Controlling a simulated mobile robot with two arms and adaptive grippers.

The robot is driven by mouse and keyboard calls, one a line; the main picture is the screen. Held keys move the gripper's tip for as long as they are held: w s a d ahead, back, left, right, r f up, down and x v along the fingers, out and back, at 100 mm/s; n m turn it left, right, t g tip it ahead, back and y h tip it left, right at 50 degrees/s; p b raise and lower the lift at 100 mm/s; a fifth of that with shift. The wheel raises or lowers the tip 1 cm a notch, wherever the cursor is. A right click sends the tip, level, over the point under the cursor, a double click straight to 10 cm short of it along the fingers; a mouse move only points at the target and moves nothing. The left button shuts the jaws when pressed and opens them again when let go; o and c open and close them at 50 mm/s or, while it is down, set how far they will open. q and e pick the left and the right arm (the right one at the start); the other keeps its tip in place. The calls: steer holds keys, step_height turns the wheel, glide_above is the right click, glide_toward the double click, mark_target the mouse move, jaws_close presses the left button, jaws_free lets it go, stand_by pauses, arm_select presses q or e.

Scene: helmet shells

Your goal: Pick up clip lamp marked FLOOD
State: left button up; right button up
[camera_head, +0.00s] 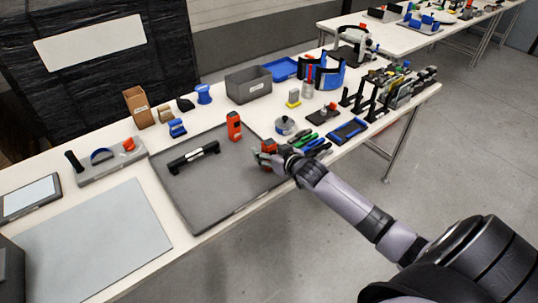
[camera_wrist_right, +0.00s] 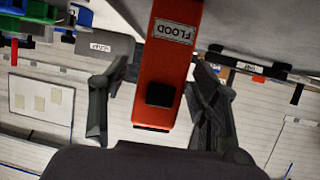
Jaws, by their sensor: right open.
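The clip lamp marked FLOOD (camera_wrist_right: 172,62) is an orange-red block with a white label and a dark square on its face. It appears upside down in the wrist view, framed between my right fingers. My left gripper is not in view.
A black bar with a white label (camera_head: 193,158) lies on the mat, left of the lamp. A grey bin (camera_head: 248,86) stands behind. A silver round object (camera_head: 286,126) and several coloured-handled tools (camera_head: 313,146) lie right of the mat. The mat's front part is clear.

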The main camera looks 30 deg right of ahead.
steer(key=shift+c, duration=0.4)
steer(key=c, duration=1.2)
